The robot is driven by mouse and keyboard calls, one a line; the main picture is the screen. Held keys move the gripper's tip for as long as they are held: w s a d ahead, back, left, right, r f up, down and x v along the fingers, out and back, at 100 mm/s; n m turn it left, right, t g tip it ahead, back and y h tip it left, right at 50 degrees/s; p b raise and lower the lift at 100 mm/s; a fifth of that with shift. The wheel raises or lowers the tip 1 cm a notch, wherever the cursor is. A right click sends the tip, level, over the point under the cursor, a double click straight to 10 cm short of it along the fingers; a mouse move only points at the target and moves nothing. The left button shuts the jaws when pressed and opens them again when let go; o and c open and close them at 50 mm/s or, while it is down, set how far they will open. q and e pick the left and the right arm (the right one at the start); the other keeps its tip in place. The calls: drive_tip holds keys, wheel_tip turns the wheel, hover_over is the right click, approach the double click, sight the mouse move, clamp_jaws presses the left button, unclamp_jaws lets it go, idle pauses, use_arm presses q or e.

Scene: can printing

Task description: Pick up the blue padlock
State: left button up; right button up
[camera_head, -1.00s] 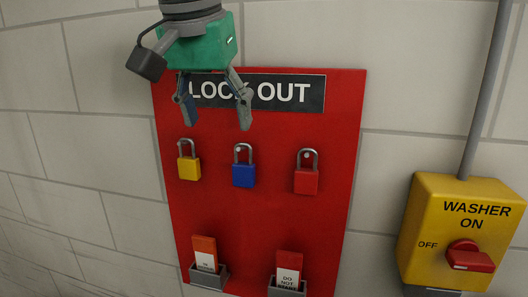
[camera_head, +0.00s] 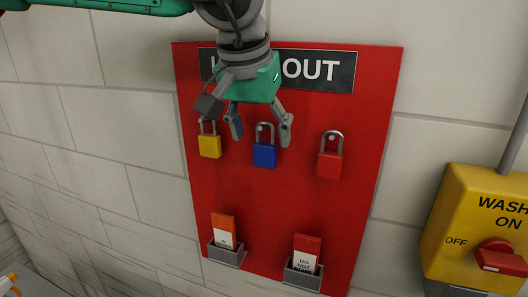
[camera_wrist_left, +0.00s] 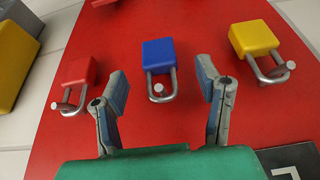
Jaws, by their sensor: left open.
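The blue padlock (camera_head: 264,155) hangs from a peg on the red lockout board, between the yellow padlock (camera_head: 210,146) and the red padlock (camera_head: 329,164). My left gripper (camera_head: 260,131) is open and empty, in front of the board, with its fingertips at about the height of the blue padlock's shackle. In the left wrist view the blue padlock (camera_wrist_left: 158,55) and its shackle lie in the gap between the two fingers (camera_wrist_left: 165,88), just beyond the tips. Neither finger visibly touches it. My right gripper is not in view.
The red board (camera_head: 275,210) has a "LOCK OUT" sign (camera_head: 330,70), partly hidden by my gripper. Two tag holders (camera_head: 226,256) with tags sit low on the board. A yellow washer switch box (camera_head: 455,235) with a red knob is on the wall to the right.

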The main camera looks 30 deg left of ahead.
sight(267, 143)
use_arm(q)
drive_tip(key=x, duration=0.2)
drive_tip(key=b+x, duration=0.1)
drive_tip(key=x, duration=0.1)
drive_tip(key=shift+w+d+r, duration=0.1)
drive_tip(key=shift+w+d, duration=0.15)
drive_tip(key=shift+w, duration=0.2)
drive_tip(key=shift+a, duration=0.35)
drive_tip(key=shift+c, duration=0.8)
drive_tip(key=shift+s+a, duration=0.2)
drive_tip(key=shift+a, duration=0.1)
drive_tip(key=c, duration=1.1)
drive_tip(key=shift+w+d, duration=0.1)
drive_tip(key=shift+d, duration=0.2)
drive_tip(key=shift+d+r, duration=0.15)
drive_tip(key=shift+r, duration=0.15)
drive_tip(key=shift+s+d+r+p, duration=0.1)
drive_tip(key=shift+s+r+p, duration=0.3)
drive_tip(key=shift+r+p, duration=0.15)
drive_tip(key=s+d, duration=0.2)
drive_tip(key=s, duration=0.6)
drive_tip(key=s+d, duration=0.1)
drive_tip(key=s, duration=0.7)
drive_tip(key=shift+s+d, duration=0.35)
